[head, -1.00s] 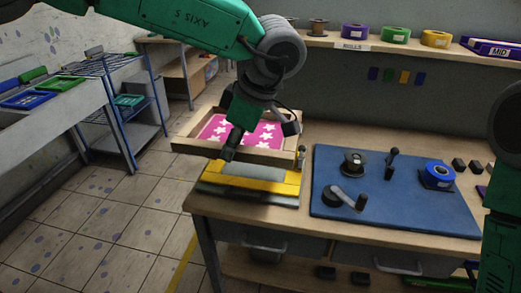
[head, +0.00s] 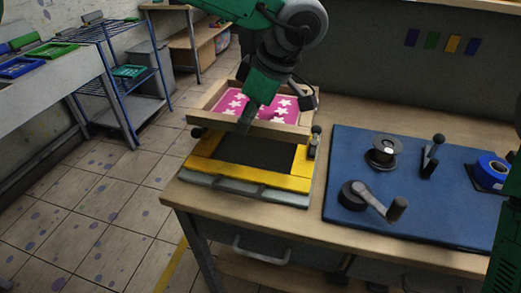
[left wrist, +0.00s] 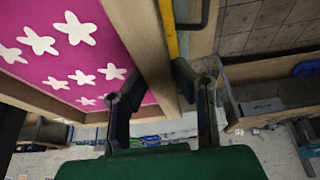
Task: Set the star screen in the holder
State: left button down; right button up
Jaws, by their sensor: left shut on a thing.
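The star screen (head: 285,103) is a pink sheet with white stars in a wooden frame, at the back of the bench's left end in the head view. My left gripper (head: 246,122) is shut on the front rail of the frame. The left wrist view shows the gripper (left wrist: 160,86) around the rail, with the starred sheet (left wrist: 62,45) to the left. The holder is a yellow base (head: 222,172) with a dark middle, in front of and below the rail. I cannot tell whether the screen touches it. My right gripper is out of view.
A small dark post (head: 315,140) stands at the holder's right.

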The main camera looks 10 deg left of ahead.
pick_arm(q)
jog(key=shift+w+f, duration=0.15)
jog(key=shift+f, duration=0.35)
send_over(242, 169)
jog(key=f, duration=0.5)
jog(key=shift+d+f+b, duration=0.25)
jog(key=shift+d+b, duration=0.05)
jog(key=shift+b, duration=0.1)
jog(key=f, duration=0.3)
jog(key=shift+d+f, duration=0.35)
jog(key=shift+w+f, duration=0.1)
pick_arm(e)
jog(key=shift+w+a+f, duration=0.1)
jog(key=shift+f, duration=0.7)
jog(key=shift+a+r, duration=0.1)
pick_arm(q)
jog(key=shift+a+f, duration=0.2)
jog(key=shift+f, duration=0.05)
jog(key=c, duration=1.3)
grip_release()
jog(key=shift+f, duration=0.1)
jog(key=shift+d, duration=0.1)
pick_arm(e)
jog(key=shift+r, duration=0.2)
